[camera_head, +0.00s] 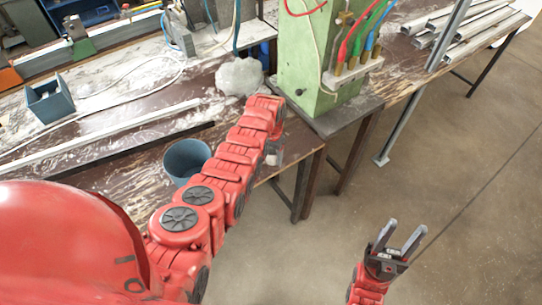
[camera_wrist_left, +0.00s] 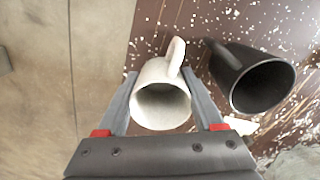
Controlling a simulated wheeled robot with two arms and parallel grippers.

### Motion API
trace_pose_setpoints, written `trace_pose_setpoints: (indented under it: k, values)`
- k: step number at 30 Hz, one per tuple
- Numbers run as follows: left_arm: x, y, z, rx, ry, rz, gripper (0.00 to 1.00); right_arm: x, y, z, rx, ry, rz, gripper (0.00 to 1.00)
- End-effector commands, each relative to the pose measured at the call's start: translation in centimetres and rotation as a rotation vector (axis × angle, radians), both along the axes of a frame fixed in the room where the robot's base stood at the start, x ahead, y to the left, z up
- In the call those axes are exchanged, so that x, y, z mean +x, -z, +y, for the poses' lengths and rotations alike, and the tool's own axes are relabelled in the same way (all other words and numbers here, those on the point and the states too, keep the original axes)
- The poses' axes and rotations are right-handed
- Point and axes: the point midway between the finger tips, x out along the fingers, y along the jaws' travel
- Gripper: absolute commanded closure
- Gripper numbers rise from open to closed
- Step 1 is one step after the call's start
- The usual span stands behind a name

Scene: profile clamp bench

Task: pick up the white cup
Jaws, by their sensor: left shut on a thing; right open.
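In the left wrist view the white cup (camera_wrist_left: 162,95) sits between the two fingers of my left gripper (camera_wrist_left: 160,74), which is shut on it. Its mouth faces the camera and its handle points to the top of the picture. I cannot tell whether it touches the bench. In the head view my left arm reaches over the bench's front edge and mostly hides the gripper; a small pale patch beside the wrist may be the cup. My right gripper (camera_head: 398,241) is open and empty above the floor, lower right in the head view.
A black mug (camera_wrist_left: 252,78) lies close right of the cup. In the head view a blue-grey bin (camera_head: 187,158), a grey lump (camera_head: 239,76) and a green machine (camera_head: 312,55) stand around my left arm. Floor right of the bench is open.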

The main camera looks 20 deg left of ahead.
Motion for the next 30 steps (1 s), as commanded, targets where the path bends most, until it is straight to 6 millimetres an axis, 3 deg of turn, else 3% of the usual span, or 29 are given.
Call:
trace_pose_setpoints:
  k: [1,7,21,27,30]
  values:
    - [0.0,0.0,0.0,0.0,0.0,0.0,0.61,0.0,0.0,0.0,0.0,0.0,0.0,0.5]
    - [0.0,0.0,0.0,0.0,0.0,0.0,0.96,0.0,0.0,0.0,0.0,0.0,0.0,0.5]
    - [0.1,-0.6,0.0,0.0,0.0,-0.001,0.96,0.0,0.6,0.0,0.0,0.0,0.0,0.5]
    - [0.4,-2.6,0.0,0.0,0.0,-0.011,0.96,0.0,2.3,0.0,0.0,0.0,0.0,0.5]
    - [-0.6,-3.3,0.0,0.0,0.0,-0.003,0.96,0.0,2.5,0.0,0.0,0.0,0.0,0.5]
